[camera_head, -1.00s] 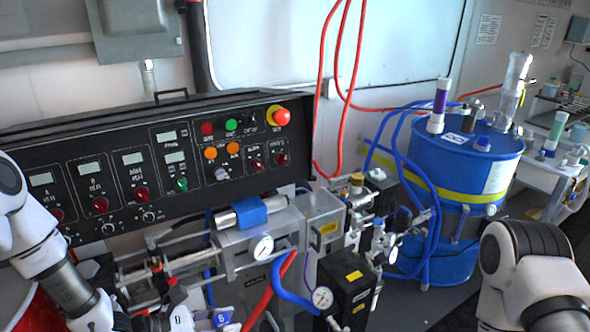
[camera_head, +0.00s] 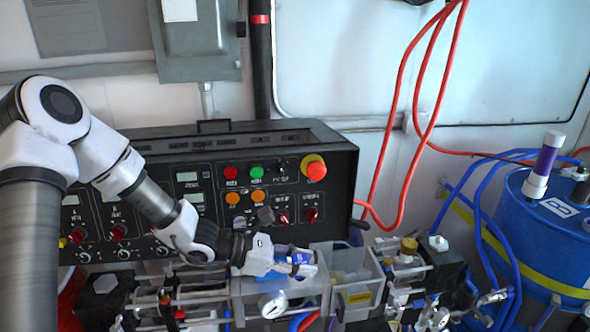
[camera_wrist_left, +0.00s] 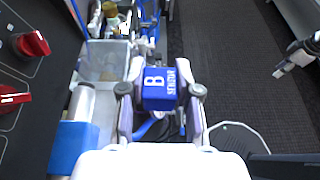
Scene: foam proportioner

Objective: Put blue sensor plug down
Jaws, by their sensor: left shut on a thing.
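My left gripper (camera_head: 306,263) is shut on the blue sensor plug, a block marked "B SENSOR". In the left wrist view the plug (camera_wrist_left: 160,88) sits between the two fingertips (camera_wrist_left: 160,95). In the head view the gripper is above the metal pump assembly (camera_head: 237,292), in front of the control panel, and fingers partly hide the blue plug (camera_head: 300,256). A pale, dark-jointed part at the right of the wrist view looks like my right gripper (camera_wrist_left: 298,54); its jaws are unclear. The right arm is out of the head view.
A clear-walled box (camera_head: 356,270) stands just right of the gripper, with valves and fittings (camera_head: 408,262) beyond. The black control panel (camera_head: 185,180) is behind. A blue drum (camera_head: 550,235) with hoses stands right. Open dark floor (camera_wrist_left: 225,60) shows in the wrist view.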

